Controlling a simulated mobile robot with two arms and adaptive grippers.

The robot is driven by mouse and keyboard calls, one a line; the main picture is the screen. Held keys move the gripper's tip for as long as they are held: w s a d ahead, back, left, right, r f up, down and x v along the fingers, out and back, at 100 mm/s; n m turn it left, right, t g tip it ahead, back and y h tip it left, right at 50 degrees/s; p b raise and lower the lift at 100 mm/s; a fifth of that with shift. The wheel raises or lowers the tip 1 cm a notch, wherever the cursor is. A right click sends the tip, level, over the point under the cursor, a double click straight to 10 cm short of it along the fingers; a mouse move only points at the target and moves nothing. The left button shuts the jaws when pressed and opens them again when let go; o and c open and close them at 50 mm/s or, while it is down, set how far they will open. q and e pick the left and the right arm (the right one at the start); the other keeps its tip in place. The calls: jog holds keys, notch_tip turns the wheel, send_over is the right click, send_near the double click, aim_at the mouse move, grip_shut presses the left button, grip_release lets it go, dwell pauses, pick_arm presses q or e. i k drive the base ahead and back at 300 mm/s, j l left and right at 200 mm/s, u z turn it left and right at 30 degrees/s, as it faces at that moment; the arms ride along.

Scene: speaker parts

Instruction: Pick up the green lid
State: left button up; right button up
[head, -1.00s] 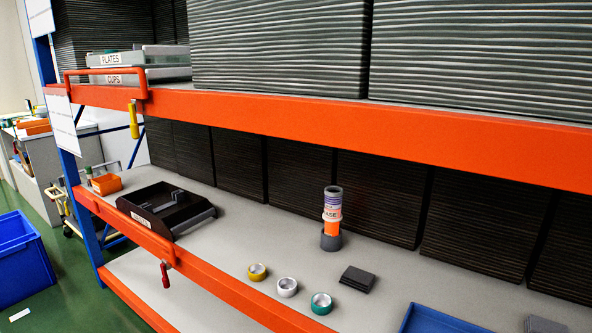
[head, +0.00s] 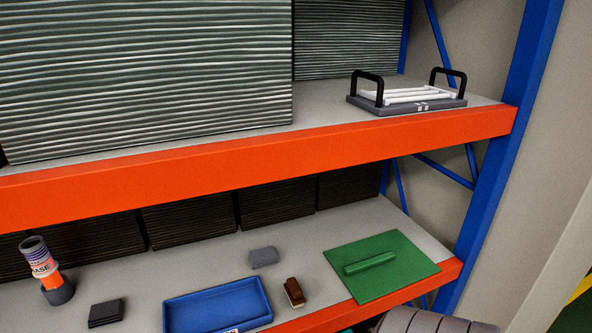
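The green lid (head: 378,284) is a flat square plate with a raised bar handle along its middle. It lies flat on the lower shelf at the right end, close to the orange front edge. Its whole top face shows and nothing lies on it. Neither of my grippers is in the head view.
Left of the lid are a brown block (head: 293,291), a grey block (head: 264,257) and a blue tray (head: 218,304). Farther left stand dark stacked squares (head: 106,312) and an orange-grey cylinder (head: 48,272). The upper shelf edge (head: 260,154) overhangs. A blue post (head: 502,160) rises at right.

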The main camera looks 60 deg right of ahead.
aim_at(371, 268)
jog(key=z, duration=2.35)
